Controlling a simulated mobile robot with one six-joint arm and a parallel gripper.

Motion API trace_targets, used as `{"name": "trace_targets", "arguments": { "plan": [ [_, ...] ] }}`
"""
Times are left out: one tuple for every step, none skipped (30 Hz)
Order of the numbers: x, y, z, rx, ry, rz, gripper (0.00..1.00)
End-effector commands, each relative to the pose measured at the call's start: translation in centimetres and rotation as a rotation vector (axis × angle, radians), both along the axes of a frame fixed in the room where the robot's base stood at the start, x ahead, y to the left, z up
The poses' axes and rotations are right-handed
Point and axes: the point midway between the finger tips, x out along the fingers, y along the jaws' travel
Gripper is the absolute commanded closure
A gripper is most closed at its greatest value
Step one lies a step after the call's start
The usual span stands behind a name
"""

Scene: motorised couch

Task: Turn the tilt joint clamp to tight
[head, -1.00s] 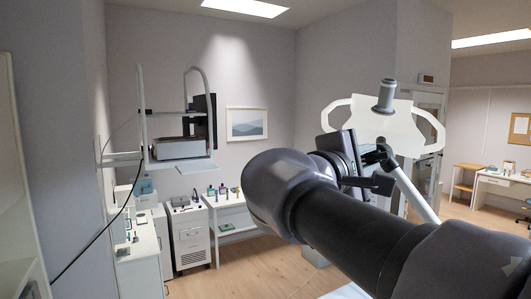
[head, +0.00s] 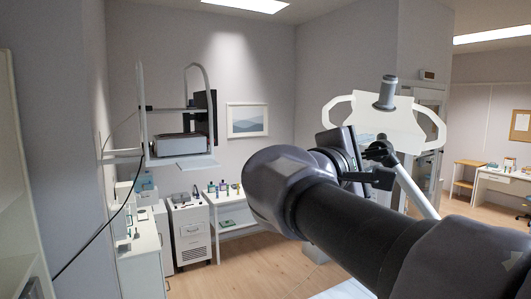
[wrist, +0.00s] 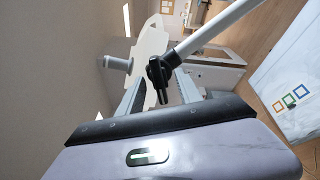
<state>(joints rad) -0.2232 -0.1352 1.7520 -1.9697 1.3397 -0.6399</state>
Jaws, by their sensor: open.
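The tilt joint clamp looks to be the black joint (head: 378,150) where a white arm meets the back of a white panel with loop handles (head: 395,120). In the wrist view the black clamp (wrist: 156,72) has a short dark lever pointing down the picture. My gripper (wrist: 160,90) is open, with one finger on each side of the clamp's lever in that view. I cannot tell whether either finger touches it. In the head view my gripper (head: 372,178) is just below the clamp, partly hidden by my wrist.
A grey cylindrical knob (head: 387,93) stands out from the panel, close to the clamp. The white support arm (head: 415,190) runs down to the right. A side table with bottles (head: 232,212) and a drawer cart (head: 190,235) stand at the back left wall.

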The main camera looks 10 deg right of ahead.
Motion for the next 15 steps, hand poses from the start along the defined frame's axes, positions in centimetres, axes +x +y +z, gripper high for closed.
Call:
{"name": "trace_targets", "arguments": {
  "plan": [
    [-0.1,0.1,0.0,-0.001,0.0,0.001,0.58],
    [-0.2,0.3,0.0,0.0,-0.001,0.002,0.58],
    [-0.4,0.7,0.0,0.0,-0.002,0.003,0.58],
    [-0.7,1.0,0.0,0.0,-0.003,0.004,0.58],
    [-1.0,1.5,0.0,0.001,-0.002,0.004,0.58],
    [-1.6,2.3,-0.1,0.002,-0.003,0.005,0.58],
    [-2.1,3.0,-0.1,0.001,-0.002,0.006,0.58],
    [-2.7,3.7,0.0,0.001,-0.002,0.008,0.58],
    [-3.4,4.8,0.0,0.001,-0.002,0.009,0.58],
    [-4.1,5.6,0.1,0.001,-0.002,0.009,0.58],
    [-4.7,6.4,0.1,0.0,-0.001,0.011,0.58],
    [-5.6,7.5,0.1,0.001,-0.001,0.01,0.58],
    [-6.1,8.3,0.3,0.0,0.0,0.009,0.58],
    [-6.7,9.1,0.4,-0.001,0.0,0.011,0.58],
    [-7.5,10.0,0.4,-0.001,0.0,0.011,0.58]
  ]
}}
